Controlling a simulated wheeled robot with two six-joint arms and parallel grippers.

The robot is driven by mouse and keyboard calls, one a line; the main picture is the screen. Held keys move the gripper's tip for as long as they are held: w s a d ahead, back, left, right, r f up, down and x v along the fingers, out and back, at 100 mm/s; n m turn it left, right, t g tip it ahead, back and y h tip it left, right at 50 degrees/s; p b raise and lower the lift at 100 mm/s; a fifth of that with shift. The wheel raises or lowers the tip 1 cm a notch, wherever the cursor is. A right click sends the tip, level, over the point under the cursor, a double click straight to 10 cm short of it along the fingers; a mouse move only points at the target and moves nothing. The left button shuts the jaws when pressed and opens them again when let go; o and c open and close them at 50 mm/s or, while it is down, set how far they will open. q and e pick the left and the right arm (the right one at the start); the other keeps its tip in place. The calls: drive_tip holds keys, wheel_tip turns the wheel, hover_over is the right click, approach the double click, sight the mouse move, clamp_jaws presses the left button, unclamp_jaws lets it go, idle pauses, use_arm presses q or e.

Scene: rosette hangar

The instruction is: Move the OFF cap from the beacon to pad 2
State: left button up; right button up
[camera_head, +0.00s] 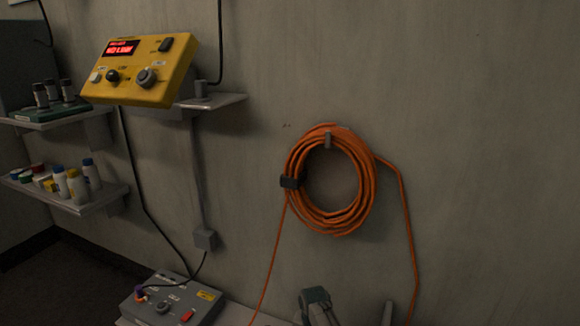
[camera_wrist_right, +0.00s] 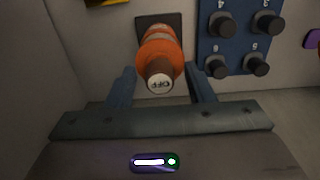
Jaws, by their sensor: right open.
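In the right wrist view, the OFF cap (camera_wrist_right: 160,84) is a brown cylinder with a white end face lettered OFF. It sits at the near end of the beacon (camera_wrist_right: 159,50), an orange body with a pale band in front of a dark square plate. My right gripper (camera_wrist_right: 160,72) is open, with one finger on each side of the beacon and cap. Whether either finger touches them is unclear. My left gripper is not in view. No pad marked 2 can be made out in either view.
A blue panel with numbered black knobs (camera_wrist_right: 244,45) stands close to the right finger. In the head view, an orange cable coil (camera_head: 366,190) hangs on the wall, a yellow control box (camera_head: 140,86) sits on a shelf, and a grey switch box (camera_head: 190,310) is below.

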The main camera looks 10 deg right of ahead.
drive_tip(key=shift+p, duration=0.4)
idle(0.6)
clamp_jaws()
